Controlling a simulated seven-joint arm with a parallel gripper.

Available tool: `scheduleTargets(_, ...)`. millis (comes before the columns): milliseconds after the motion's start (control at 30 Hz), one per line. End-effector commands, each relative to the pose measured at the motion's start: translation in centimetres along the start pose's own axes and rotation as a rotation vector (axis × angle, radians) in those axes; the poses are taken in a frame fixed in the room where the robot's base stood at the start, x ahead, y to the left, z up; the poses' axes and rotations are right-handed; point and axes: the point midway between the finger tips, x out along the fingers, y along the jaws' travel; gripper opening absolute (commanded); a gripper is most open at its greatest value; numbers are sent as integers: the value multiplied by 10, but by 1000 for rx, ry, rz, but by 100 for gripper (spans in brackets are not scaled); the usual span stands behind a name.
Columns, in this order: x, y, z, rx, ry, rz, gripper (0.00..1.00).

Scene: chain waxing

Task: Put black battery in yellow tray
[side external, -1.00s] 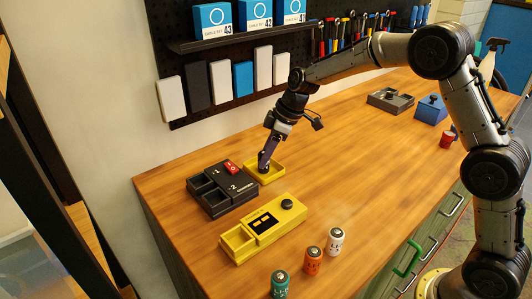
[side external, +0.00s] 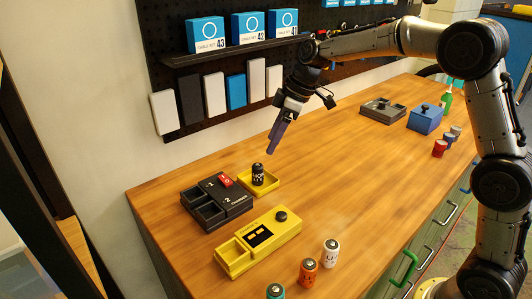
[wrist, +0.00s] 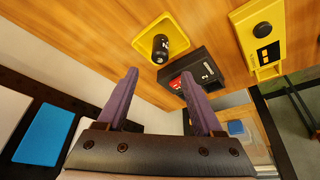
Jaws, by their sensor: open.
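The black battery (side external: 258,175) stands upright inside the small yellow tray (side external: 273,184). In the wrist view the battery (wrist: 161,48) shows in the yellow tray (wrist: 141,44), toward one corner. My gripper (side external: 272,152) is above and a little right of the battery, clear of it. In the wrist view my gripper's two purple fingers (wrist: 161,72) are spread apart with nothing between them.
A dark charger box (side external: 216,200) with a red display sits left of the tray. A yellow device (side external: 258,242) lies in front. Teal, orange (side external: 308,271) and white (side external: 330,252) batteries stand near the front edge. A blue box (side external: 425,118) is at the back right.

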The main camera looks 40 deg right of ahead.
Motion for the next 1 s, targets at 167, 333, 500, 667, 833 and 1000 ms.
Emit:
scheduleTargets(167, -21, 0, 0, 0, 1, 1, 68)
scheduleTargets(333, -26, 0, 0, 0, 0, 0, 68)
scheduleTargets(500, -34, -6, 4, 17, 0, 9, 68)
scheduleTargets(667, -70, -40, 28, 113, -6, 58, 68)
scheduleTargets(833, -111, -94, 79, 280, -4, 137, 68)
scheduleTargets(1000, -132, -147, 139, 446, 20, 218, 68)
